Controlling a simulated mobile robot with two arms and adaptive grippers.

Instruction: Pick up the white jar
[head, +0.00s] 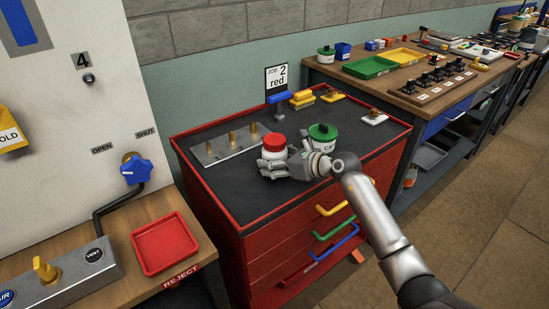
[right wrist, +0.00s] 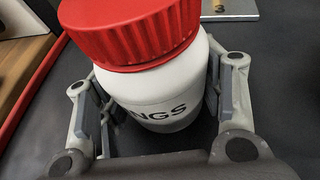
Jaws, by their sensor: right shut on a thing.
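A white jar with a red screw lid (head: 274,144) stands upright over the dark top of the red tool cabinet (head: 222,191). My right gripper (head: 276,165) is shut around its white body, below the lid. In the right wrist view the white jar (right wrist: 160,108) sits between the two fingers, with letters ending in "NGS" on its side. I cannot tell whether its base touches the cabinet top. A second white jar with a green lid (head: 323,139) stands just to the right, close to my right gripper. My left gripper is not in view.
A metal plate with brass pegs (head: 230,144) lies behind and left of the jar. A red reject tray (head: 164,243) is on the left bench. The cabinet top's front left is clear.

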